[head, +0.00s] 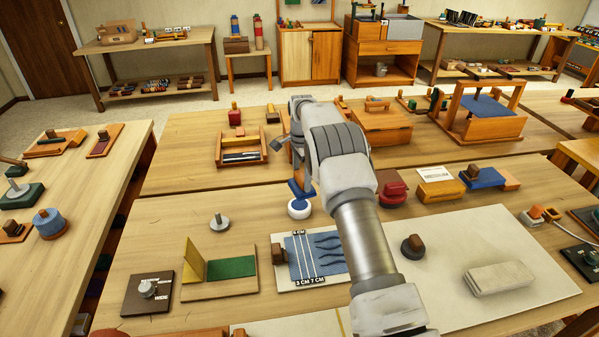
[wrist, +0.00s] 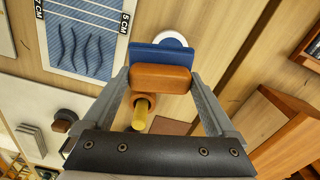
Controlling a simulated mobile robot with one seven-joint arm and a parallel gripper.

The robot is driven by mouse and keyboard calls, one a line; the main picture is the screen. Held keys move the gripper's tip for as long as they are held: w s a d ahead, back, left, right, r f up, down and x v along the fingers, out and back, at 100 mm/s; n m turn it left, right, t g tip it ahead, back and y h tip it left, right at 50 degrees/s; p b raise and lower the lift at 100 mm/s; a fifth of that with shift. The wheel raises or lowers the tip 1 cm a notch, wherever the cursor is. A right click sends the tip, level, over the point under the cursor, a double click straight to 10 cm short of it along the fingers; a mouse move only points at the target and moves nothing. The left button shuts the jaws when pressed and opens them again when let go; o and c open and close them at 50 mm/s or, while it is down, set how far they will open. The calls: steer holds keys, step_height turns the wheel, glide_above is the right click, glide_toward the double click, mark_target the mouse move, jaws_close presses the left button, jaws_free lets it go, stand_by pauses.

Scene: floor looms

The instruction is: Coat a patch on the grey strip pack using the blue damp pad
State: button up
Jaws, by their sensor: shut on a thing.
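My gripper (wrist: 160,82) is shut on the orange-brown handle of the blue damp pad (wrist: 163,54). The pad also shows in the head view (head: 300,190), tilted, just above a white round dish (head: 299,210). I cannot tell whether pad and dish touch. The dish is partly hidden behind the pad in the wrist view (wrist: 174,40). The grey strip pack (head: 499,279) lies flat on a pale board at the front right, well apart from my gripper. Its layered end shows at the lower left of the wrist view (wrist: 32,139). In the head view, my arm hides part of the gripper.
A blue sheet with wavy lines (head: 322,250) lies on a marked white card left of my arm. A dark round base with a brown knob (head: 413,246) stands on the pale board (head: 462,234). Bare wood lies left of the dish.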

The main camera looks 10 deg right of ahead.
steer(key=shift+w+a+f+m, duration=0.1)
steer(key=shift+w+f+m, duration=0.25)
steer(key=shift+w+m, duration=0.25)
steer(key=shift+w+a+f+m, duration=0.1)
steer(key=shift+w+f+m, duration=0.25)
steer(key=shift+m, duration=0.45)
steer(key=shift+f+b, duration=1.2)
steer(key=shift+f, duration=1.65)
steer(key=shift+f+b, duration=0.7)
steer(key=shift+r+p, duration=1.8)
steer(key=shift+r, duration=1.8)
